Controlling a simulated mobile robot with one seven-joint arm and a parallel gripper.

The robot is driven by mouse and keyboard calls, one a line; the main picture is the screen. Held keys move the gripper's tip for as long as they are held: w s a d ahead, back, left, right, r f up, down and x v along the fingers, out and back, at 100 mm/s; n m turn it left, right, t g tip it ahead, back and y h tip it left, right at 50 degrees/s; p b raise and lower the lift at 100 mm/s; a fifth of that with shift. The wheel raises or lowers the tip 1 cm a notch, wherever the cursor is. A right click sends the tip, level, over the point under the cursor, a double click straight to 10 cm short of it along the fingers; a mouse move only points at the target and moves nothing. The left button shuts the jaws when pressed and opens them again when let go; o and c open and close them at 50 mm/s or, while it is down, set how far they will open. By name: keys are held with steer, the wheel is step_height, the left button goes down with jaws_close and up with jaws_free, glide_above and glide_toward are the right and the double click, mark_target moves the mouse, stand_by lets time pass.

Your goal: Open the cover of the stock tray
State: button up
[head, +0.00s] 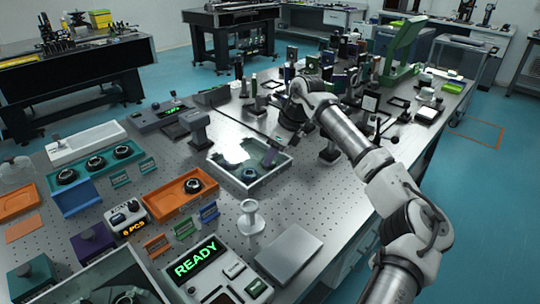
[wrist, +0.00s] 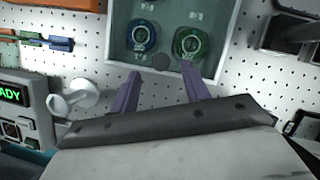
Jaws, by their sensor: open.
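The stock tray appears to be the pale-rimmed shallow box (head: 215,172) in the middle of the bench; its near part also shows at the top of the wrist view (wrist: 222,70). Bright glare on its top suggests a clear cover, lying closed. Beneath it are a blue ringed round part (wrist: 142,36) and a green ringed one (wrist: 190,43). My gripper (wrist: 162,70) is open, its purple fingers over the tray's edge. A small grey disc (wrist: 160,62) shows between the fingertips; I cannot tell whether the fingers touch anything.
A white pedestal (head: 250,217) and a flat grey plate (head: 289,258) are in front of the tray. A READY display unit (head: 196,262) is at the front left. An orange tray (head: 163,205) lies to the left. Crowded optics mounts (head: 340,75) stand behind.

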steer(key=shift+x, duration=1.55)
steer(key=shift+r, duration=0.1)
jaws_close()
